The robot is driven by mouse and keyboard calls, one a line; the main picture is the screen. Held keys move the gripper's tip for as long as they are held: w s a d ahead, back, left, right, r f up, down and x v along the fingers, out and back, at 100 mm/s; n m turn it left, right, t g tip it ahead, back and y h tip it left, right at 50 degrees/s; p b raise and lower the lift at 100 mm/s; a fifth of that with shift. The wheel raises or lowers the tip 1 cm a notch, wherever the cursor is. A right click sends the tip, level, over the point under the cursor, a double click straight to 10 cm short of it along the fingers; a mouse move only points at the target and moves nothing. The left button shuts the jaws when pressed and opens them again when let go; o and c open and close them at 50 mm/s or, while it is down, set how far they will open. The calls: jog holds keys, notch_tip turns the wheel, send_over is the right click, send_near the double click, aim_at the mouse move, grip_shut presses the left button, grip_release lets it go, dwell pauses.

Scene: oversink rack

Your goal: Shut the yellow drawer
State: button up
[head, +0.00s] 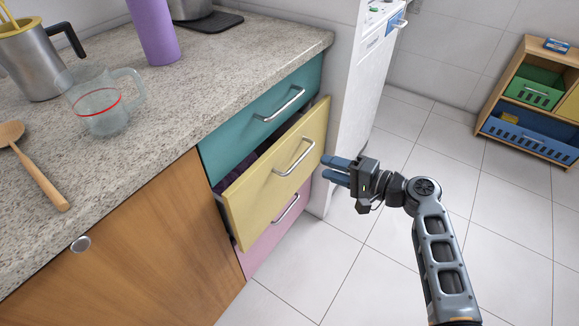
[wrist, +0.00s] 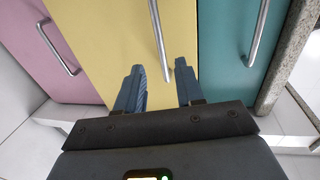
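The yellow drawer (head: 277,171) is pulled partway out, between the shut teal drawer (head: 265,113) above and the pink drawer (head: 268,243) below. Dark contents show in its gap. Its silver bar handle (head: 294,157) is on its front. My gripper (head: 332,171) is in front of the yellow drawer's right part, its blue fingers pointing at the front. In the wrist view the open fingers (wrist: 160,85) stand apart with nothing between them, facing the yellow front (wrist: 110,45) beside the handle (wrist: 158,35). I cannot tell whether they touch it.
The stone countertop (head: 200,85) bears a wooden spoon (head: 38,170), glass jug (head: 102,105), metal pitcher (head: 35,60) and purple bottle (head: 152,30). A white appliance (head: 365,75) stands right of the drawers. A wooden shelf (head: 515,70) with bins is far right. The tiled floor (head: 350,270) is clear.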

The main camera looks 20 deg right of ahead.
jog(key=x, duration=0.7)
jog(key=shift+w+a+b, duration=0.25)
jog(key=shift+b, duration=0.1)
grip_shut()
